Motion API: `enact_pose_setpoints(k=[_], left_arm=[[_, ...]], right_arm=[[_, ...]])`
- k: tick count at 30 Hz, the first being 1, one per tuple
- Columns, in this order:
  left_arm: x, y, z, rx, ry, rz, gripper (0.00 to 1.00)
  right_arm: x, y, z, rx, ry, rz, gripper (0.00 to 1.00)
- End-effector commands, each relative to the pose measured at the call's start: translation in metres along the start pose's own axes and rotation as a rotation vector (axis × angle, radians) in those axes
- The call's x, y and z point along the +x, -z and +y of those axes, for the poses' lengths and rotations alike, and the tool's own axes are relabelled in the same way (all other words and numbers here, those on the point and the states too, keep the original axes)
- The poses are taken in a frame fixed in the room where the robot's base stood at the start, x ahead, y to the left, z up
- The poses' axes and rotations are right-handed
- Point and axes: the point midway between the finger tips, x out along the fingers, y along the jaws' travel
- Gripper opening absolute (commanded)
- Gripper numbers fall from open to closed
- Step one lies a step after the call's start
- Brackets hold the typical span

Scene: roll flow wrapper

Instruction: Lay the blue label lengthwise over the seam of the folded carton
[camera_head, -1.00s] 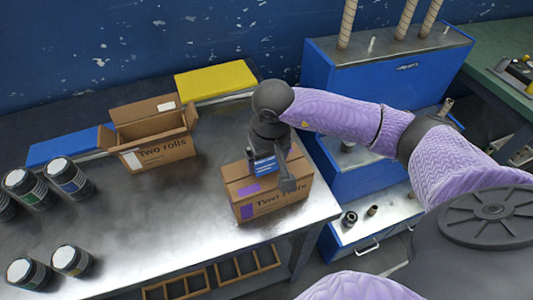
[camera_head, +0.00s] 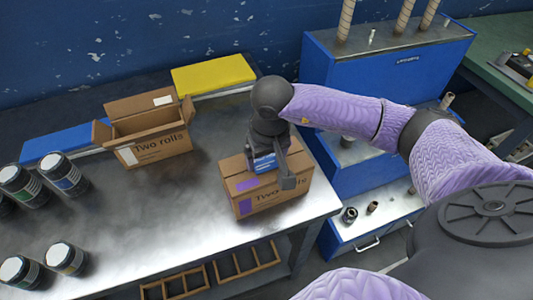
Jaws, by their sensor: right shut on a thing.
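The folded carton (camera_head: 240,184) is a closed brown box with purple patches and "Two rolls" printed on its front, near the right end of the metal table. My right gripper (camera_head: 272,170) is over the carton's top, pointing down and shut on the blue label (camera_head: 264,162). The label is a small blue piece at the fingers, at or just above the top face; I cannot tell whether it touches. The gripper hides much of the top and part of the seam. My left gripper is not in view.
An open carton (camera_head: 160,152) stands to the left, with a yellow slab (camera_head: 213,73) and a blue slab (camera_head: 60,140) behind it. Several dark jars (camera_head: 66,176) stand at the left. A blue cabinet (camera_head: 390,70) stands right of the table. The table (camera_head: 150,215) is clear front centre.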

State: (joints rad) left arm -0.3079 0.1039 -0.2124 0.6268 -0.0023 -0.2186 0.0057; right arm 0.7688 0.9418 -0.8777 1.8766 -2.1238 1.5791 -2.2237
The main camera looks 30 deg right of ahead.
Motion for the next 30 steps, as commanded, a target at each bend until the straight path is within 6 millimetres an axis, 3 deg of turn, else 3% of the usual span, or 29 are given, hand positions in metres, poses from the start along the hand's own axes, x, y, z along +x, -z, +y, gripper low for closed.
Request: enact_pose_setpoints(k=[2,3,4,13,24,30], left_arm=[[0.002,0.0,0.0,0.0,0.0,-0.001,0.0],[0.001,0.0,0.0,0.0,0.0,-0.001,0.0],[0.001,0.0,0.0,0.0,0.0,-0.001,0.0],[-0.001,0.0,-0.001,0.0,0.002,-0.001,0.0],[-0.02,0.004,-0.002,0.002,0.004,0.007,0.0],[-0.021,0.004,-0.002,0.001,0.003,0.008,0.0]], right_arm=[[0.002,0.0,0.0,0.0,0.0,0.0,0.34],[0.001,0.0,0.0,0.0,0.0,0.0,0.96],[0.001,0.0,0.0,0.0,0.0,0.0,1.0],[-0.004,0.0,0.0,0.0,0.0,0.002,1.0],[-0.089,0.001,0.0,-0.001,0.0,0.004,1.0],[-0.099,0.0,0.0,0.0,0.0,0.0,1.0]])
